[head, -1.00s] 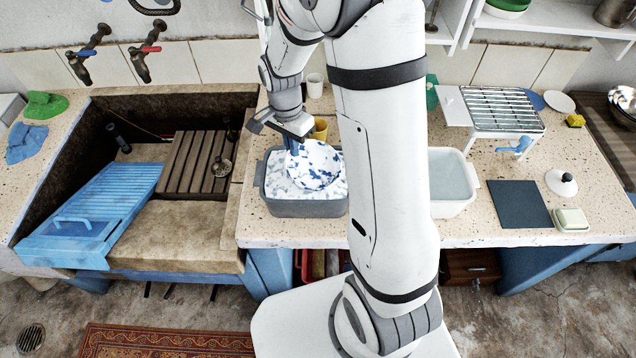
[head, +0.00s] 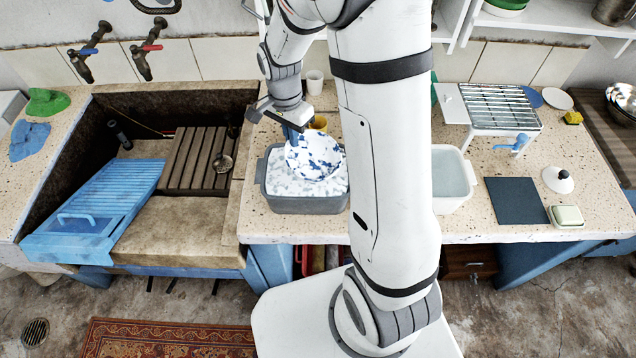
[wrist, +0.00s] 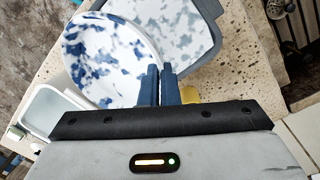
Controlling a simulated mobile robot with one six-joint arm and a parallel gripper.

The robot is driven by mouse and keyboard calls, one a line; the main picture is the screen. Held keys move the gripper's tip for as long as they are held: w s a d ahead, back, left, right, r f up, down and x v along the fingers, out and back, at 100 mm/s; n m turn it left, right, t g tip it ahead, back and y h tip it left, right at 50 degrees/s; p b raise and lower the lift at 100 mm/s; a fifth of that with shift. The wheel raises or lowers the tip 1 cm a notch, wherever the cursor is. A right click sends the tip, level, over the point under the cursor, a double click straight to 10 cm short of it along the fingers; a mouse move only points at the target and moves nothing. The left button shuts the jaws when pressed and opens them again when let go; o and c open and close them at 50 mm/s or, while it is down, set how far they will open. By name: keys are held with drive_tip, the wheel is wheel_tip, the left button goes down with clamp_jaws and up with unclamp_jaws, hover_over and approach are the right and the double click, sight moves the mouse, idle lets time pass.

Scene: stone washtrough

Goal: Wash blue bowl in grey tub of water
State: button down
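The blue bowl, white with blue blotches (head: 316,158), is tilted over the grey tub (head: 308,206). Its underside seems above the water, though the bowl hides part of the surface. The tub holds water with white, grey-blotched foam. My gripper (head: 294,140) is shut on the bowl's rim at its upper left. In the wrist view the two blue fingers (wrist: 158,84) close on the rim of the bowl (wrist: 105,55), and the grey tub (wrist: 212,12) shows beyond it.
A yellow cup (head: 319,123) stands right behind the tub, and a white cup (head: 315,82) farther back. A white basin (head: 455,182) is to the right, partly behind my arm. The stone sink with a blue washboard (head: 105,200) is to the left.

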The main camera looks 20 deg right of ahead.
drive_tip(key=shift+r, duration=0.15)
drive_tip(key=shift+r+p, duration=1.3)
drive_tip(key=shift+r, duration=0.65)
drive_tip(key=shift+f, duration=0.1)
